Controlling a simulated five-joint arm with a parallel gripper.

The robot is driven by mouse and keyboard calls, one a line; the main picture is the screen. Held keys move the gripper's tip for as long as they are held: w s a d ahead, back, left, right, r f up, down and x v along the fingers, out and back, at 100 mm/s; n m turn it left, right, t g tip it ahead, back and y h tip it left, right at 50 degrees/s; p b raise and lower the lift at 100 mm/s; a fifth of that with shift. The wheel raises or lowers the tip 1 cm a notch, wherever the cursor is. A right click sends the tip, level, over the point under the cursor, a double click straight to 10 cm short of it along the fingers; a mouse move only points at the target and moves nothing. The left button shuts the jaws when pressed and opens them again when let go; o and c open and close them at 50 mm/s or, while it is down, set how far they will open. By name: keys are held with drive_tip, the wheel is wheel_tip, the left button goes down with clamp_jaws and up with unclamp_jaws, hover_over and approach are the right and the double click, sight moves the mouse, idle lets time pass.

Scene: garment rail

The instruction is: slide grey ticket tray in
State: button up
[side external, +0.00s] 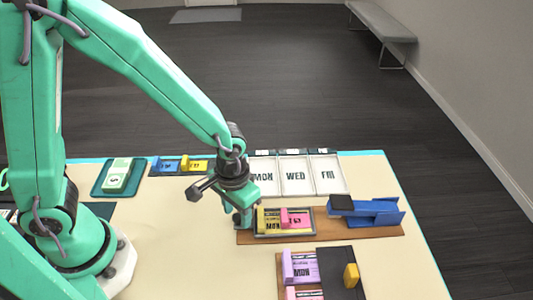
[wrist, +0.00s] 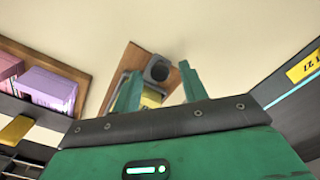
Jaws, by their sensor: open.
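The grey ticket tray (side external: 285,235) lies on a brown wooden board (side external: 370,230) in the side view. It holds yellow tickets (side external: 269,220) and pink tickets (side external: 296,218). My gripper (side external: 241,220) is low at the tray's left end, over the board's left end. In the wrist view my gripper (wrist: 156,85) is open, its green fingers spread apart. A dark grey blocky piece (wrist: 158,69) shows between and beyond the fingertips; I cannot tell whether they touch it. A yellow ticket (wrist: 151,97) shows between the fingers. Most of the tray is hidden there.
A blue holder (side external: 370,212) with a black block stands on the board right of the tray. A second board with purple tickets (side external: 300,266) and a yellow block (side external: 351,275) is in front.

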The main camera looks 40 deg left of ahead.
drive_tip(key=shift+f, duration=0.1)
clamp_jaws()
drive_tip(key=shift+w+d, duration=2.7)
drive_tip(key=shift+w, duration=0.05)
unclamp_jaws()
drive_tip(key=shift+s, duration=0.1)
drive_tip(key=shift+a, duration=0.1)
wheel_tip(320, 180, up, 8)
